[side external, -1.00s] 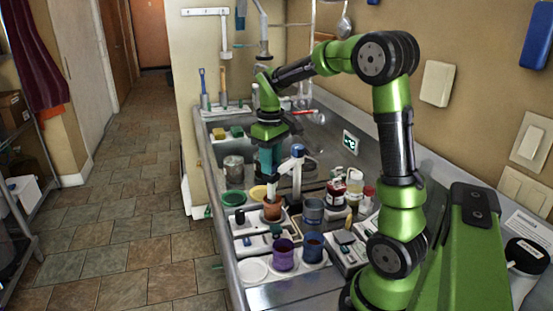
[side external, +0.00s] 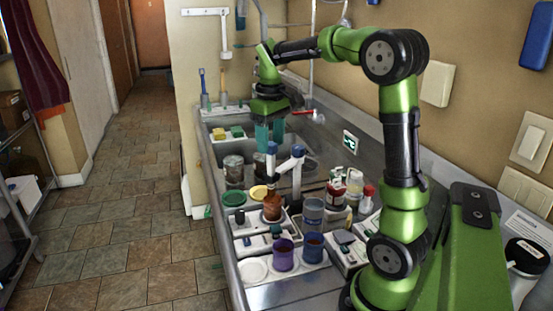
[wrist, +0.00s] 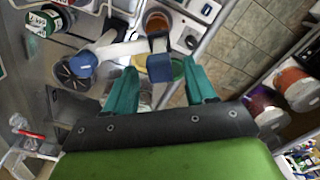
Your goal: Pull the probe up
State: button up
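The probe has a blue cap (side external: 271,147) and a pale shaft. It stands upright in the brown jar (side external: 272,208) on the bench. In the wrist view the cap (wrist: 160,68) lies between and a little beyond my teal fingertips, with the shaft running to the jar (wrist: 157,20). My gripper (side external: 269,143) is above the probe, pointing down. Its two fingers are apart in the wrist view (wrist: 160,82), with gaps on both sides of the cap. How deep the probe's lower end sits is hidden in the jar.
A white stand with a blue knob (side external: 298,150) rises close right of the probe. A purple mug (side external: 284,254), a blue mug (side external: 312,247) and a grey cup (side external: 313,211) stand nearby. Red-capped containers are to the right. The sink and metal tins (side external: 233,171) lie behind.

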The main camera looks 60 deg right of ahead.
notch_tip(320, 180, up, 17)
dwell(0.8)
jog(key=shift+f, duration=0.1)
dwell(0.5)
